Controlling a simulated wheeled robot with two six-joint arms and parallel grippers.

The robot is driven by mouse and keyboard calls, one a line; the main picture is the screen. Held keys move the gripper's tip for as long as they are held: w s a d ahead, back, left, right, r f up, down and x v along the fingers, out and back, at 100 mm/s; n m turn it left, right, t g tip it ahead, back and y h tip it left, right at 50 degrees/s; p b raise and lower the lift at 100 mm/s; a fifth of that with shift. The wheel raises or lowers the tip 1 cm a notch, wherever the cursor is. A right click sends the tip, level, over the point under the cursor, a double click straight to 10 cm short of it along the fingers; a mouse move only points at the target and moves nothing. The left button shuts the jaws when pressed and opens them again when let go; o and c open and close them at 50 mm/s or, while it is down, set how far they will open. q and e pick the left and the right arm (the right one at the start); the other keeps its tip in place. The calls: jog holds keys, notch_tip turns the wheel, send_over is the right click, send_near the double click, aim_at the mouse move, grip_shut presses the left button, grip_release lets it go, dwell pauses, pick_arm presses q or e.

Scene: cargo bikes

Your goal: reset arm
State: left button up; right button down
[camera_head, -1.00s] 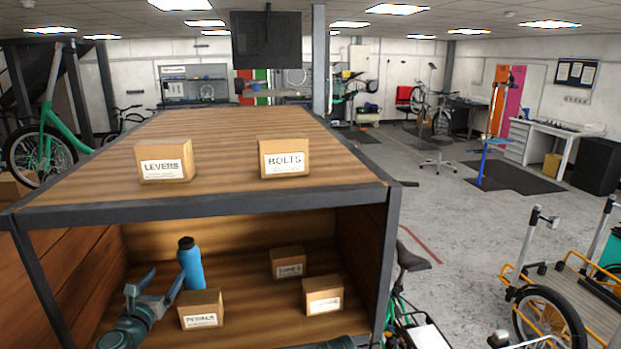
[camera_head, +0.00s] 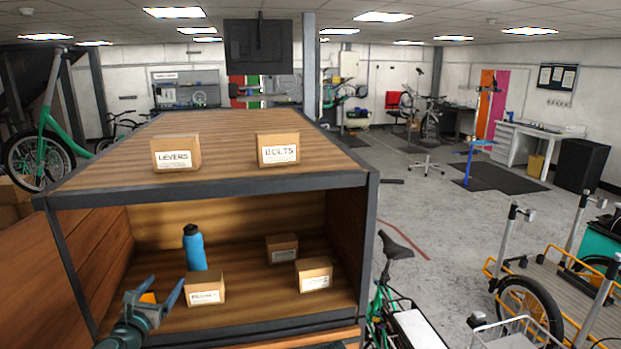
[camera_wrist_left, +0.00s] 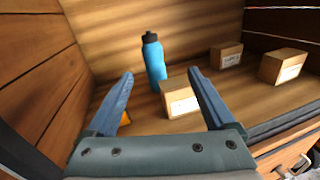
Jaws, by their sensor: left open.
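My left gripper (camera_head: 156,291) is open and empty at the front of the shelf's lower compartment, left of the box labelled PEDALS (camera_head: 205,289). In the left wrist view its two fingers (camera_wrist_left: 160,84) are spread wide with nothing between them touching either one. A blue bottle (camera_head: 195,250) with a black cap stands upright behind that box; it also shows in the left wrist view (camera_wrist_left: 154,62). A small orange thing (camera_head: 149,298) shows by the fingers, partly hidden. My right gripper is not in view.
The wooden shelf (camera_head: 220,187) has a dark metal frame. The boxes LEVERS (camera_head: 176,154) and BOLTS (camera_head: 278,150) stand on top. Two more boxes (camera_head: 282,248) (camera_head: 314,275) sit inside at the right. A bike (camera_head: 397,250) and an orange cargo bike (camera_head: 528,305) stand to the right.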

pick_arm(q)
jog(key=s+d+f+m+g+h+b, duration=0.1)
jog(key=s+d+f+m+g+h, duration=0.15)
jog(key=d+f+m, duration=0.4)
jog(key=s+d+f+m+g+h+b, duration=0.15)
jog(key=d+f+m+g, duration=0.25)
jog(key=d+m, duration=0.6)
jog(key=s+d+f+m+g+h, duration=0.1)
jog(key=d+f+m+g+h, duration=0.3)
jog(key=d, duration=0.7)
jog(key=s+d+f+m+g+y+b, duration=0.1)
jog(key=s+f+m+g+y, duration=0.3)
jog(key=m, duration=0.5)
jog(key=s+d+f+m+g+y+b, duration=0.1)
jog(key=s+d+f+m+g+y, duration=0.1)
jog(key=s+f+m+y, duration=0.3)
jog(key=shift+s+f+m+g+y, duration=0.4)
jog(key=shift+s+f+m+g, duration=0.45)
jog(key=shift+s+f+m, duration=1.7)
jog(key=shift+s+d+r+n, duration=0.1)
jog(key=shift+s+r+n, duration=0.2)
jog(key=shift+r, duration=0.25)
jog(key=shift+s+r+n, duration=0.2)
jog(key=shift+s+r, duration=0.15)
jog(key=shift+r, duration=0.15)
